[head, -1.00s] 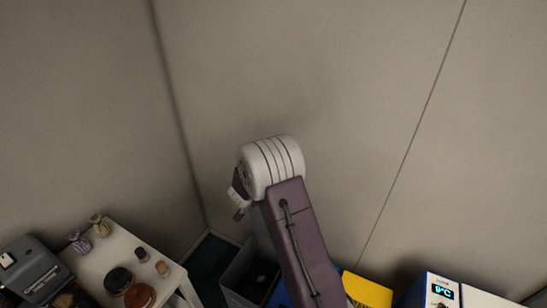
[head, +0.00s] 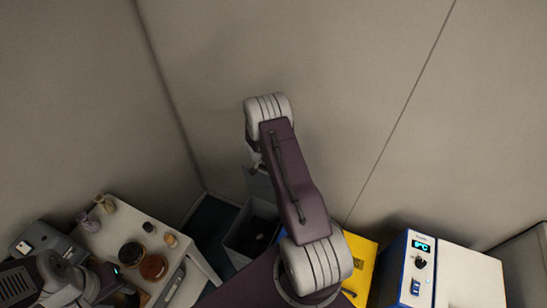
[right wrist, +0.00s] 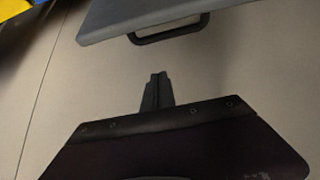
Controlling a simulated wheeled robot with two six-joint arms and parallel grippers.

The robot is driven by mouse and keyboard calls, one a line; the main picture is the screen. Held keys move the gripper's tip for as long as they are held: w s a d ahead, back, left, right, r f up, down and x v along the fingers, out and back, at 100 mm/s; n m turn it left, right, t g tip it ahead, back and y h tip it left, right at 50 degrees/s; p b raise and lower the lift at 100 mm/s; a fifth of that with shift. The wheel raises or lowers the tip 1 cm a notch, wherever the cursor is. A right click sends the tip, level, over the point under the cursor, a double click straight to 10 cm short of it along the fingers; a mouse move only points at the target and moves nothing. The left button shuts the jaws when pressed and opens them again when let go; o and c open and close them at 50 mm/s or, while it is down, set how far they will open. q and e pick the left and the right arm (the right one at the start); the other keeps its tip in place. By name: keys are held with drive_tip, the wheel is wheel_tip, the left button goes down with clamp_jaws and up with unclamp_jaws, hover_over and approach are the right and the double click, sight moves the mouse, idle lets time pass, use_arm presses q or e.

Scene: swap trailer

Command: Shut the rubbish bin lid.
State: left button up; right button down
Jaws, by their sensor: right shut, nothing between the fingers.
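The rubbish bin (head: 238,238) is a grey box on the floor near the wall corner, with its dark inside showing. Its grey lid (head: 260,186) stands raised at the back, partly hidden by my right arm. In the right wrist view, the lid's grey panel (right wrist: 125,15) fills the top, with a black handle (right wrist: 170,32) on its edge. My right gripper (right wrist: 156,88) is shut and empty, apart from the handle. In the head view its fingers are hidden by my arm. My left gripper (head: 112,278) is low over the white table; its finger opening is unclear.
Right of the bin are a yellow box (head: 360,258) and a blue-and-white unit (head: 412,268) with a display. Walls close the back.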

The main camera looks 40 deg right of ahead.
drive_tip(key=f, duration=0.1)
drive_tip(key=a+f, duration=0.1)
drive_tip(key=f, duration=0.2)
drive_tip(key=shift+s+a, duration=0.3)
drive_tip(key=shift+s, duration=0.1)
drive_tip(key=shift+w+f, duration=0.1)
drive_tip(key=shift+f, duration=0.05)
